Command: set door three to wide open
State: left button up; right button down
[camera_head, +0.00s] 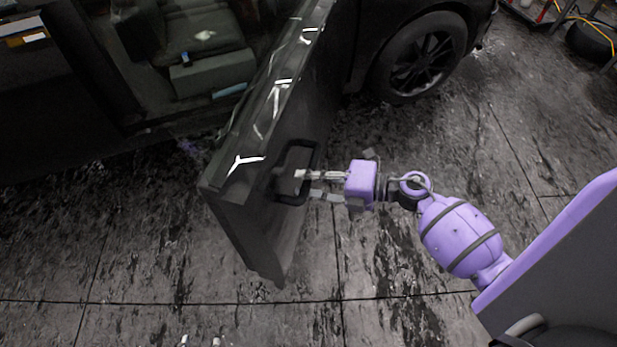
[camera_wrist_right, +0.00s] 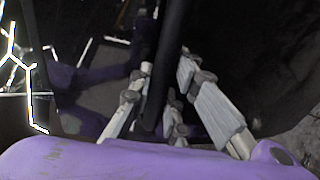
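The open dark car door (camera_head: 265,190) stands out from the black car in the head view. A black loop-shaped handle (camera_head: 291,151) is on its face. My right gripper (camera_head: 308,184), with its purple wrist, is at this handle from the right. In the right wrist view, the pale fingers of my right gripper (camera_wrist_right: 166,66) lie on both sides of a dark bar of the door handle (camera_wrist_right: 170,45) and appear closed on it. Two small pale tips at the bottom edge of the head view look like my left gripper (camera_head: 200,341); the rest of it is cut off.
The car's cabin with a grey seat (camera_head: 205,45) shows through the door opening. A front wheel (camera_head: 420,60) is beyond the door. The stained floor (camera_head: 400,270) is clear around the door. A tire (camera_head: 590,42) and a red cart (camera_head: 530,10) are at the far right.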

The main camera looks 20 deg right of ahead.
jog(key=shift+d, duration=0.15)
pick_arm(q)
notch_tip(320, 180, down, 9)
jog(key=s+b, duration=0.2)
jog(key=b, duration=0.6)
jog(key=shift+r+g, duration=0.2)
jog(key=shift+g, duration=0.2)
pick_arm(e)
jog(key=s+d+n+g, duration=0.1)
jog(key=s+d, duration=0.3)
jog(key=d, duration=0.7)
jog(key=s+d+n+g+y, duration=0.1)
jog(key=s+d, duration=0.4)
jog(key=d, duration=0.6)
jog(key=shift+s+f+n+g+y, duration=0.15)
jog(key=shift+s+n+g+y, duration=0.15)
jog(key=shift+g, duration=0.4)
jog(key=c, duration=1.8)
grip_release()
jog(key=shift+d, duration=0.15)
jog(key=shift+c, duration=0.2)
jog(key=shift+o, duration=1)
jog(key=shift+s+d, duration=0.1)
pick_arm(q)
jog(key=shift+s, duration=0.3)
pick_arm(e)
jog(key=v, duration=1.2)
